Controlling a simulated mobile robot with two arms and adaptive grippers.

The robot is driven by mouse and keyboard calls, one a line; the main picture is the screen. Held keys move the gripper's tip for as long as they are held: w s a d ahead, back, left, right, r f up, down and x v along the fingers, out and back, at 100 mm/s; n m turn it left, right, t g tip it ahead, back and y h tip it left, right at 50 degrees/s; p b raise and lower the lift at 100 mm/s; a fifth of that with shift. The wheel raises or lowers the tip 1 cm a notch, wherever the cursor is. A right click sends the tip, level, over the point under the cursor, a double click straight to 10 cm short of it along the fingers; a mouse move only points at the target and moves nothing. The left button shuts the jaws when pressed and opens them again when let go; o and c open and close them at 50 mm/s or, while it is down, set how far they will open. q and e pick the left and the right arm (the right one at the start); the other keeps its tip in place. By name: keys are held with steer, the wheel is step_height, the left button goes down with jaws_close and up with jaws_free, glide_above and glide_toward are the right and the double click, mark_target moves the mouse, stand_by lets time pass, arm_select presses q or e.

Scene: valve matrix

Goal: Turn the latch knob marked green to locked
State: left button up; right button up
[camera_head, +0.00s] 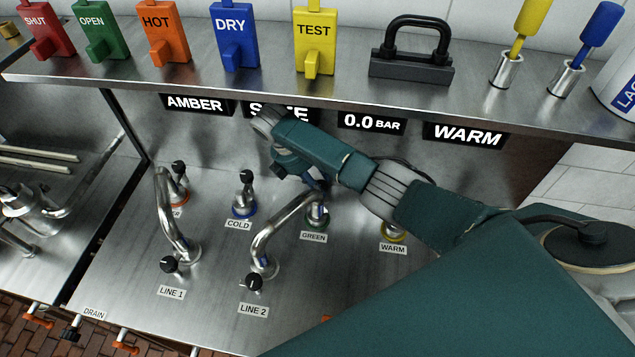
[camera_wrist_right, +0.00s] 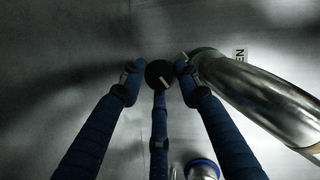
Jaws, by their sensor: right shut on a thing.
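The knob marked green stands on the steel deck, with its green ring (camera_head: 318,219) just above the GREEN label (camera_head: 313,237). In the head view the gripper hides most of the knob. My right gripper (camera_head: 312,187) reaches down to it from above. In the right wrist view the round black knob top (camera_wrist_right: 159,73), with a white mark, sits between the blue fingertips of my right gripper (camera_wrist_right: 157,78), which are shut on it. Whether the latch is locked cannot be read. My left gripper is not in view.
A bent metal spout (camera_head: 285,222) at LINE 2 stands close to the left of the knob. The COLD knob (camera_head: 245,190) is farther left, and the WARM knob's yellow base (camera_head: 394,232) is to the right.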

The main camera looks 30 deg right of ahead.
steer(key=shift+s+d+f+m+g, duration=0.15)
steer(key=shift+m+g, duration=0.15)
steer(key=shift+m, duration=0.2)
steer(key=o, duration=1.1)
